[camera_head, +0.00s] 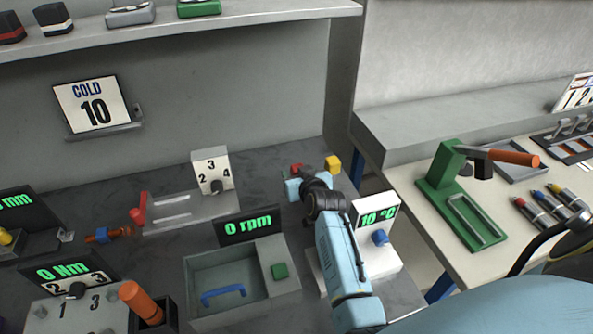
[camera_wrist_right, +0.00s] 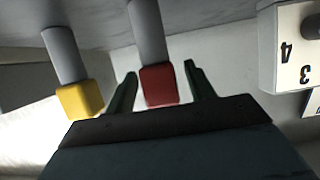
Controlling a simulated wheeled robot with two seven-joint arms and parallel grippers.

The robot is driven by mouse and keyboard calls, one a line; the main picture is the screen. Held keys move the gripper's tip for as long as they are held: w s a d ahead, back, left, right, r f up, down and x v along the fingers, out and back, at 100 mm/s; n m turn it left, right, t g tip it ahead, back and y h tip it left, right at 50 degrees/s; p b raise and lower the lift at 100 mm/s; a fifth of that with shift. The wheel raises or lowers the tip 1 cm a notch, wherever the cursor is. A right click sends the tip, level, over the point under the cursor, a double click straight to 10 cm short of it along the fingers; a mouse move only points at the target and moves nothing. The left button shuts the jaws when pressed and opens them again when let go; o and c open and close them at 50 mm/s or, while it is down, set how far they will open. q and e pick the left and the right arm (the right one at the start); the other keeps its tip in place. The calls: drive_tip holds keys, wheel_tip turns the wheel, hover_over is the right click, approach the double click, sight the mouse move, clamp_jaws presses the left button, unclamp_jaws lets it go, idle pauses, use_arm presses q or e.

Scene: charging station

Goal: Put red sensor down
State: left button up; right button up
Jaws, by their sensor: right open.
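The red sensor shows in the right wrist view as a red block (camera_wrist_right: 158,86) on a grey cylinder. It lies between the two dark fingers of my right gripper (camera_wrist_right: 160,74), which is open with gaps visible on both sides. In the head view the red sensor (camera_head: 296,168) is a small red patch at the back of the dark bench, partly hidden by my right gripper (camera_head: 294,180). A yellow block (camera_wrist_right: 80,99) on a similar cylinder stands beside it; it also shows in the head view (camera_head: 333,163). My left gripper is not in view.
The "0 rpm" tray (camera_head: 215,268) and the "10 °C" unit (camera_head: 378,228) are in front. A side table with a green press (camera_head: 450,190) stands at right.

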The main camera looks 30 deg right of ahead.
drive_tip(key=shift+p+v, duration=0.4)
drive_tip(key=shift+v, duration=2.4)
drive_tip(key=shift+r, duration=0.1)
